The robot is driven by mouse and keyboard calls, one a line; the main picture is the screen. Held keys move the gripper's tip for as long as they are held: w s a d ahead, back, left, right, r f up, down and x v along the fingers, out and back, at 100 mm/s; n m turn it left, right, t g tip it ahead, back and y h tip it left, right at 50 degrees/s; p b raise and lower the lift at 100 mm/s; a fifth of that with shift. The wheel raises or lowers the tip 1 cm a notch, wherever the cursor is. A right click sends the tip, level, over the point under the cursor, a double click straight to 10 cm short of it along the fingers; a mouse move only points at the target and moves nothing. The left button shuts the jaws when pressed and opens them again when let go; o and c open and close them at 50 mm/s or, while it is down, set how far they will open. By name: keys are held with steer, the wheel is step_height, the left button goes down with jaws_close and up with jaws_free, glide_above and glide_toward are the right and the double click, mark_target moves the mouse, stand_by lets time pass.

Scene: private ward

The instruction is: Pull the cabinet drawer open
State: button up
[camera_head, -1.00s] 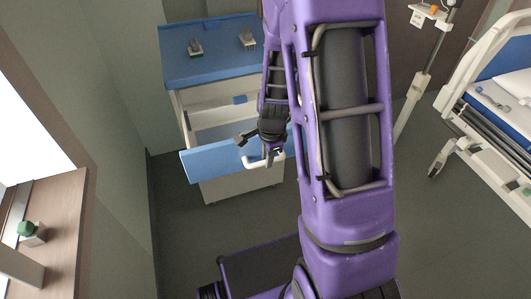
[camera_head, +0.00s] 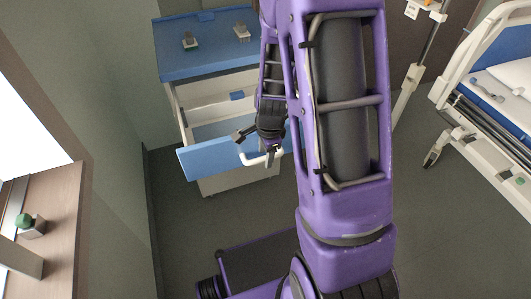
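The cabinet (camera_head: 181,100) stands at the upper left of the view, with a blue top and a pale body. Its upper drawer, with a blue front (camera_head: 208,162), is pulled out, and its inside shows with a small blue item in it. A white handle (camera_head: 250,161) is on the drawer front. My gripper (camera_head: 271,153) is at the right part of the handle, over the drawer front. The fingers are small and partly hidden by the handle and my arm, so I cannot tell whether they are closed on it.
A wooden counter (camera_head: 62,235) with a green-capped object (camera_head: 25,222) is at the left. A bed (camera_head: 500,95) and a pole (camera_head: 409,95) stand at the right. Grey floor (camera_head: 215,225) lies clear before the drawer.

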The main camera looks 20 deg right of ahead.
steer(key=s+r+p, duration=0.3)
steer(key=r+p, duration=0.2)
steer(key=r, duration=1.2)
